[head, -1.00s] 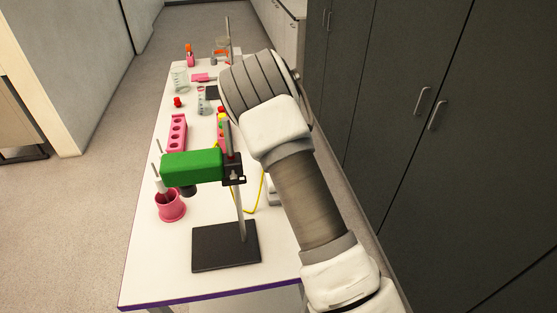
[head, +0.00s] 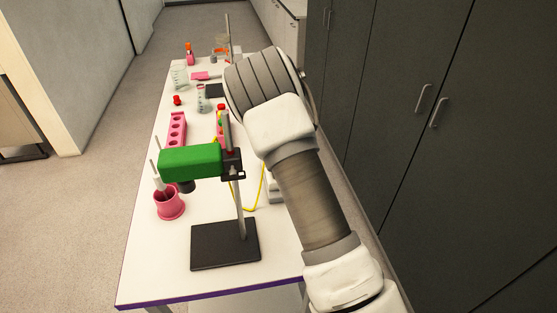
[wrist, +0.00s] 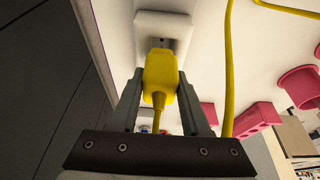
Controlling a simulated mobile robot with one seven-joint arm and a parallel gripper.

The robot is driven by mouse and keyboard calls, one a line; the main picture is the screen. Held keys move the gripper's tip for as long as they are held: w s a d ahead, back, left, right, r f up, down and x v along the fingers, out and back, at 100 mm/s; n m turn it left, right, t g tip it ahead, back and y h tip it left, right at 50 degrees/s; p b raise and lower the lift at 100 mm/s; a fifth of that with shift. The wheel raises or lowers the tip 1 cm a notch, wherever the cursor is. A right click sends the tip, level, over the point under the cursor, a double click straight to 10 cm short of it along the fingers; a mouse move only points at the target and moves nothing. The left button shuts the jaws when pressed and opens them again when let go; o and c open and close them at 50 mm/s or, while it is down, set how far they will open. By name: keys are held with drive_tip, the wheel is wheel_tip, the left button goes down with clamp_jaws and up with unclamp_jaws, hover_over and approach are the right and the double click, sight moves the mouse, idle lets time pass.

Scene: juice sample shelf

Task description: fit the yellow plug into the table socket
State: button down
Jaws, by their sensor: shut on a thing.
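The yellow plug (wrist: 160,73) is between the two fingers of my gripper (wrist: 160,82) in the wrist view. My gripper is shut on it. The white table socket (wrist: 163,28) lies just beyond the plug, roughly in line with it. A grey metal part shows between plug and socket; I cannot tell whether the prongs are in the socket. In the head view my arm hides the gripper and plug. Part of the white socket (head: 274,192) shows beside my arm there.
The yellow cable (wrist: 228,75) runs along the right of the gripper. A green clamp-stand head (head: 190,162) on a black base (head: 225,246) stands near the table's front. A pink cup (head: 170,205) and pink rack (head: 177,130) stand left. Dark cabinets (head: 460,130) line the right.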

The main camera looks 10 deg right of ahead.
drive_tip(key=shift+f+b, duration=1.3)
drive_tip(key=shift+b, duration=0.2)
idle(0.5)
drive_tip(key=shift+s+f+b, duration=0.1)
drive_tip(key=shift+f+b, duration=0.25)
drive_tip(key=shift+b, duration=0.3)
idle(0.6)
drive_tip(key=shift+c, duration=1.4)
unclamp_jaws()
drive_tip(key=b+v, duration=0.1)
drive_tip(key=v, duration=1.7)
drive_tip(key=s+r+y, duration=0.1)
drive_tip(key=s+r, duration=0.4)
drive_tip(key=s, duration=0.4)
drive_tip(key=s+r+y, duration=0.1)
drive_tip(key=s+r, duration=0.4)
drive_tip(key=s, duration=0.3)
drive_tip(key=s+t+h, duration=0.1)
drive_tip(key=s+h, duration=0.1)
drive_tip(key=s, duration=1.3)
drive_tip(key=shift+s+t, duration=0.3)
